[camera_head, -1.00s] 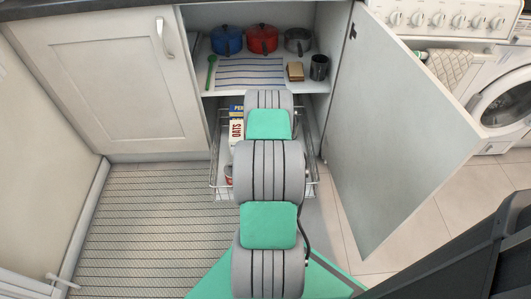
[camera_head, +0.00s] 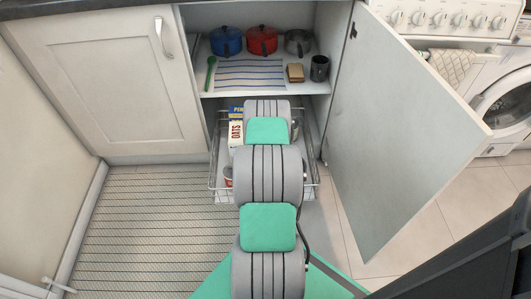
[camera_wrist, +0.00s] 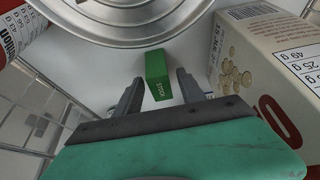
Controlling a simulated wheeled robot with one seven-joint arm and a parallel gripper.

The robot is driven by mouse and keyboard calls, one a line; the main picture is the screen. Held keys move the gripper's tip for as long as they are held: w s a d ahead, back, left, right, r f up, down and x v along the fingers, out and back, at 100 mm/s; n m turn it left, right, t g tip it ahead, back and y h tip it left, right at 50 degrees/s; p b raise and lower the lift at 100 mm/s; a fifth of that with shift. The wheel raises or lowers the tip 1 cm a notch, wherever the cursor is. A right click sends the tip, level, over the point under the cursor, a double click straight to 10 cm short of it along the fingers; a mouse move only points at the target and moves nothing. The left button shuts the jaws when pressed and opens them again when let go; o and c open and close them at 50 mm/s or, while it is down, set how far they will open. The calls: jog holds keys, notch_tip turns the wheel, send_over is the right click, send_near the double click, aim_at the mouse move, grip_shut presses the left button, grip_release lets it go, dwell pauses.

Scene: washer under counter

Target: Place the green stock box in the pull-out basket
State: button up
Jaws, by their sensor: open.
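My gripper (camera_wrist: 158,88) is open, with one finger on each side of the box's line and visible gaps between the fingers and the box. I cannot tell how far the box is beyond the fingertips. The pull-out basket (camera_head: 214,187) is a wire basket extended below the cupboard shelf in the head view. My arm covers its middle, hiding the gripper and the green box there. Basket wires (camera_wrist: 45,110) show at left in the wrist view.
The oats box (camera_head: 236,136) stands in the basket's left part; a carton (camera_wrist: 265,65) is close on the right in the wrist view. A round metal can end (camera_wrist: 130,12) and a red-labelled can (camera_wrist: 18,30) are near. The open cupboard door (camera_head: 405,130) bounds the right.

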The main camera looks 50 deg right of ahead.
jog(key=shift+r+p, duration=0.45)
jog(key=p+v, duration=0.4)
jog(key=v, duration=0.7)
jog(key=shift+a+r, duration=0.15)
jog(key=shift+r, duration=0.05)
jog(key=shift+s, duration=0.15)
